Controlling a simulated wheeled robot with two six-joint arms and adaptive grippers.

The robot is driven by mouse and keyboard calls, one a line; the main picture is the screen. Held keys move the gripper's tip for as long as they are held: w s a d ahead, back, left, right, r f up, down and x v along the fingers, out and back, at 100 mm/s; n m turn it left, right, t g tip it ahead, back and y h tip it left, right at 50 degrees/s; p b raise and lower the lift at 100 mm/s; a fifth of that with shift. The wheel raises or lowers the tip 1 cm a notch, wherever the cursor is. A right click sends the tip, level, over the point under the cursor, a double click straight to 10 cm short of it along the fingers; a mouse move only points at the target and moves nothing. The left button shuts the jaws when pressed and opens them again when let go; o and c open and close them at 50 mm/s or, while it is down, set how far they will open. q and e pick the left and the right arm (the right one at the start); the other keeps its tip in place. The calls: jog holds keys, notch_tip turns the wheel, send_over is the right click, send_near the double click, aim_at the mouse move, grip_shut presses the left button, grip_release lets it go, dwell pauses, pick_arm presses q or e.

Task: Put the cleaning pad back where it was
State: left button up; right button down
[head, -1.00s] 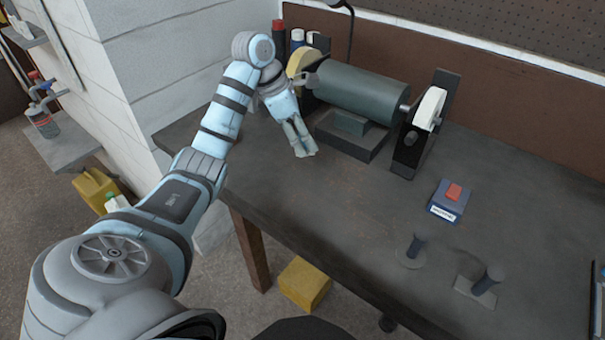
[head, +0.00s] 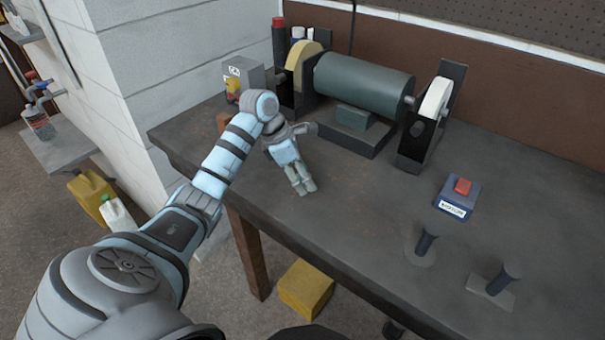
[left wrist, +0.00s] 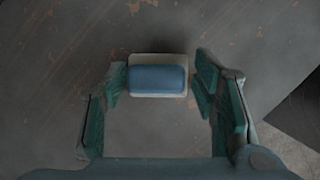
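The cleaning pad (left wrist: 157,79) shows in the left wrist view as a blue block on a pale backing. It sits between the two fingertips of my left gripper (left wrist: 158,82), which close on its left and right ends. In the head view my left gripper (head: 303,188) points down over the left part of the bench, in front of the bench grinder (head: 363,88). The pad cannot be made out there; the fingers hide it. How high the pad is above the bench top is hard to tell. My right gripper is not in view.
The workbench (head: 370,230) is bare around the gripper. A blue box with a red button (head: 458,195) and two dark upright pegs, one left (head: 426,238) and one right (head: 503,279), stand to the right. A grey switch box (head: 243,75) is behind the arm.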

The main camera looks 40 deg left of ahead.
pick_arm(q)
jog(key=shift+o, duration=0.9)
jog(key=shift+r, duration=0.25)
jog(key=p+v, duration=0.1)
jog(key=v, duration=1)
jog(key=shift+s+a+r, duration=0.15)
jog(key=shift+a+r, duration=0.05)
jog(key=shift+r, duration=0.1)
